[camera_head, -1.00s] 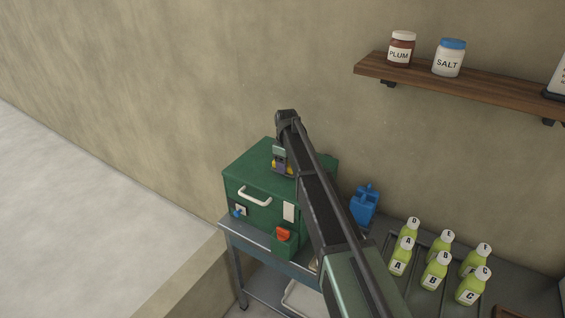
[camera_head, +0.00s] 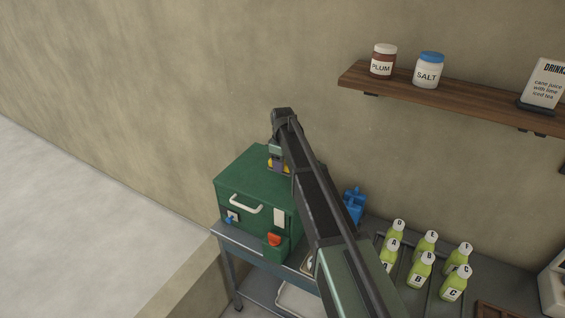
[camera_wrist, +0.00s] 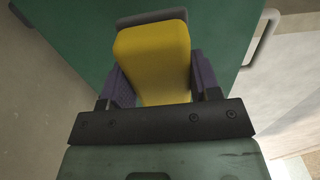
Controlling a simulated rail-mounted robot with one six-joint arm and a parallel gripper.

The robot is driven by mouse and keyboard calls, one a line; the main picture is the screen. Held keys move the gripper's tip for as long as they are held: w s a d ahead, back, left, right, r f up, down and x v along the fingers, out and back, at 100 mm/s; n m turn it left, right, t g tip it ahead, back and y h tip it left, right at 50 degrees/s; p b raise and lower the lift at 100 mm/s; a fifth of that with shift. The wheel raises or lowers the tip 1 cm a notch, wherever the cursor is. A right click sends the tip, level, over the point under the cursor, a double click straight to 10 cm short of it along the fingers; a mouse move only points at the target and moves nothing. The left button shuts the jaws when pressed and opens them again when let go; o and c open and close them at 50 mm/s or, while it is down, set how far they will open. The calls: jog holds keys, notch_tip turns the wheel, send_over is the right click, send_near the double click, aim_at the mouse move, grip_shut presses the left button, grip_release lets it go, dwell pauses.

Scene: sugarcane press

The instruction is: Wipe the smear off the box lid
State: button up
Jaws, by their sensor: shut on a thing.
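A green box (camera_head: 232,187) with a white handle stands on a grey metal table below the wall. Its green lid (camera_head: 243,168) is partly covered by my arm in the head view, and it also fills much of the wrist view (camera_wrist: 70,40). My gripper (camera_wrist: 155,75) is shut on a yellow sponge (camera_wrist: 153,50), with a purple finger on each side. In the head view the sponge (camera_head: 272,163) is low over the lid near its far edge; I cannot tell whether it touches. I see no smear on the visible lid.
A blue jug (camera_head: 354,205) stands right of the box. Several green bottles (camera_head: 421,270) stand on the table farther right. A wall shelf (camera_head: 450,101) holds a PLUM jar (camera_head: 383,62), a SALT jar (camera_head: 428,71) and a drinks sign (camera_head: 544,83).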

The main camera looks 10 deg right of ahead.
jog(key=shift+r, duration=0.55)
notch_tip(320, 180, up, 3)
jog(key=p, duration=0.3)
jog(key=shift+r, duration=0.1)
